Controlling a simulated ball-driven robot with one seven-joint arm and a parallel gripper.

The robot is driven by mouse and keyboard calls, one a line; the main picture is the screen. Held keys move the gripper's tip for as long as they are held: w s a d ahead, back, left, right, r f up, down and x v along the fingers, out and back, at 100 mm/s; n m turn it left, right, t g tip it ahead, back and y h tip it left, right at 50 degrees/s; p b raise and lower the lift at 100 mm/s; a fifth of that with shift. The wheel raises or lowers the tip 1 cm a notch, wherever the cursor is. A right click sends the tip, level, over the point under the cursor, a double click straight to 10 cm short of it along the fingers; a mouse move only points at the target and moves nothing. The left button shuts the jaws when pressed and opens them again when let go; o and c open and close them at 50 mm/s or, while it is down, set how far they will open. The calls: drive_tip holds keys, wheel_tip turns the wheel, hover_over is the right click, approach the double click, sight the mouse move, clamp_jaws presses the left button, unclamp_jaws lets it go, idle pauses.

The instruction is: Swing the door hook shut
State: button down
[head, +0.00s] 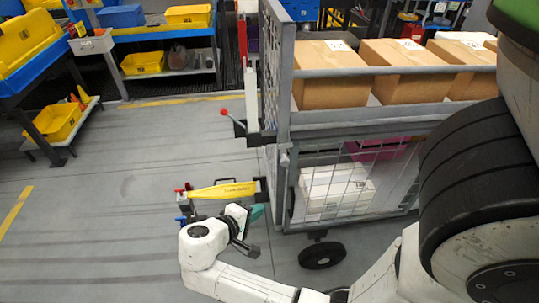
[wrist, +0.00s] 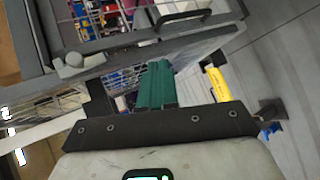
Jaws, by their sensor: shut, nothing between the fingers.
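The wire-mesh cart (head: 285,150) stands right of centre in the head view, its upright end frame facing left. A short lever with a red ball (head: 225,112) sticks out left from a dark bracket on that frame; it may be the door hook, but I cannot tell for sure. Lower down, a yellow labelled arm (head: 222,190) with red and blue parts at its left end reaches out from the cart. My gripper (head: 256,213) is low beside the cart, just below the yellow arm. Its green fingers are shut and empty in the wrist view (wrist: 155,85), with the yellow arm (wrist: 219,84) to their right.
Cardboard boxes (head: 325,72) stand on the cart's upper deck. A white box (head: 335,190) lies behind the lower mesh. A black wheel (head: 322,255) is near my arm. Shelving with yellow bins (head: 143,63) stands at the back. The floor on the left (head: 100,200) is clear.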

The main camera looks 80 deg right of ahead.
sight(287, 159)
drive_tip(key=w+d+r+g+h, duration=0.1)
drive_tip(key=w+r+g+h, duration=0.1)
drive_tip(key=w+r+h, duration=0.4)
wheel_tip(287, 159, up, 2)
drive_tip(key=shift+w+d+r, duration=0.15)
drive_tip(key=shift+w+d, duration=0.1)
drive_tip(key=shift+w, duration=0.1)
drive_tip(key=shift+d+p, duration=0.1)
drive_tip(key=shift+p, duration=0.2)
drive_tip(key=s+a+p+x, duration=0.1)
drive_tip(key=s+p+x, duration=0.2)
drive_tip(key=x, duration=0.9)
drive_tip(key=shift+d+r+p, duration=0.2)
drive_tip(key=shift+p, duration=0.45)
